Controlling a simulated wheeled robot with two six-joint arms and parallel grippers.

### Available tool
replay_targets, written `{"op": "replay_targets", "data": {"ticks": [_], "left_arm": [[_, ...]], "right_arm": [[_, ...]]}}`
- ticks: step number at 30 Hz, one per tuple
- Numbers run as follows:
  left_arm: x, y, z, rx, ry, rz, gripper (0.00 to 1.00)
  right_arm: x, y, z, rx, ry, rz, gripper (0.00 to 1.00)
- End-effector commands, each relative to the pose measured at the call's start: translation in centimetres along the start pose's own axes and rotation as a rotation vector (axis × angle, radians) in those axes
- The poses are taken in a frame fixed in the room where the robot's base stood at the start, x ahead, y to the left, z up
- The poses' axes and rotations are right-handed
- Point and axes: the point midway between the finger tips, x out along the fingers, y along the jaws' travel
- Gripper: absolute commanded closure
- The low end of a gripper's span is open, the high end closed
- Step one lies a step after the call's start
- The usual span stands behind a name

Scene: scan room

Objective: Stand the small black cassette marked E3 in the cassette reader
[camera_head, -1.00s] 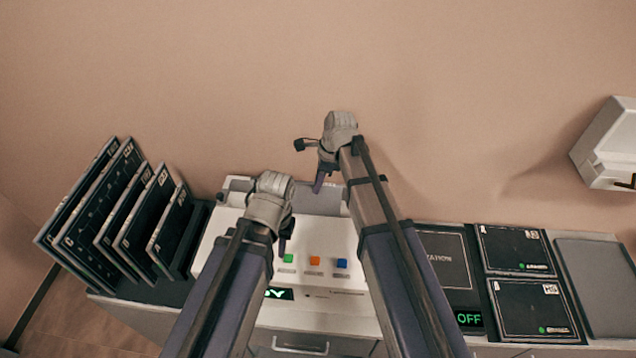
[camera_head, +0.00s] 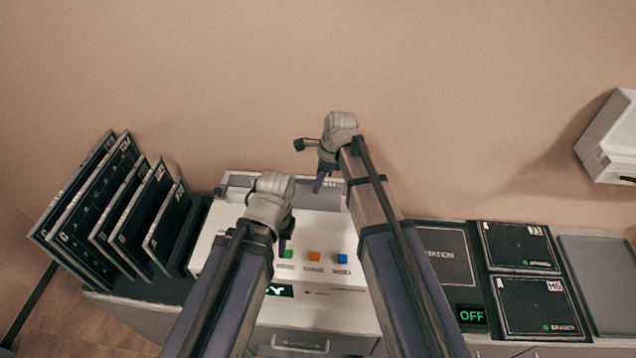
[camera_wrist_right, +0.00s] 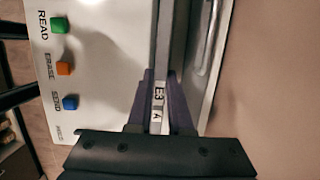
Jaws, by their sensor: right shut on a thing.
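The E3 cassette shows in the right wrist view as a narrow edge with a white label (camera_wrist_right: 158,98) reading E3 and A. My right gripper (camera_wrist_right: 158,110) is shut on it. In the head view that gripper (camera_head: 320,183) is over the back of the white cassette reader (camera_head: 215,240), and the cassette cannot be made out there. The reader also shows in the right wrist view (camera_wrist_right: 110,20), with green, orange and blue buttons. I cannot tell whether the cassette touches the reader's slot. My left gripper (camera_head: 284,243) is over the reader's front left; its jaw opening is unclear.
Several larger black cassettes (camera_head: 95,205) lean in a rack at the left. Right of the reader are a black panel (camera_head: 447,255), a green OFF display (camera_head: 471,315), two flat black cassettes (camera_head: 540,305) and a grey tray (camera_head: 600,285). A white box (camera_head: 610,140) is on the wall.

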Motion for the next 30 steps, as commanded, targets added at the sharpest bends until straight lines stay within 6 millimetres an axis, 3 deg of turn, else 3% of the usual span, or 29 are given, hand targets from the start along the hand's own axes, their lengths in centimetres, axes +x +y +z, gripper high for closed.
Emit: {"op": "replay_targets", "data": {"ticks": [1,2,11,22,30], "left_arm": [[0.0,0.0,0.0,0.0,0.0,0.0,0.75],[0.0,0.0,0.0,0.0,0.0,0.0,0.75],[0.0,0.0,0.0,0.0,0.0,0.0,0.75],[-0.4,0.0,0.0,-0.001,0.0,0.0,0.75],[-2.8,-0.2,0.2,-0.006,0.0,0.001,0.75]], "right_arm": [[0.0,0.0,0.0,0.0,-0.001,0.0,1.0],[0.0,0.0,0.0,0.0,-0.001,0.0,0.79],[0.0,0.0,0.0,0.0,0.0,0.0,0.47],[-0.4,0.0,0.0,0.0,0.001,0.0,0.47],[-2.8,0.0,0.1,0.001,0.0,0.0,0.47]]}}
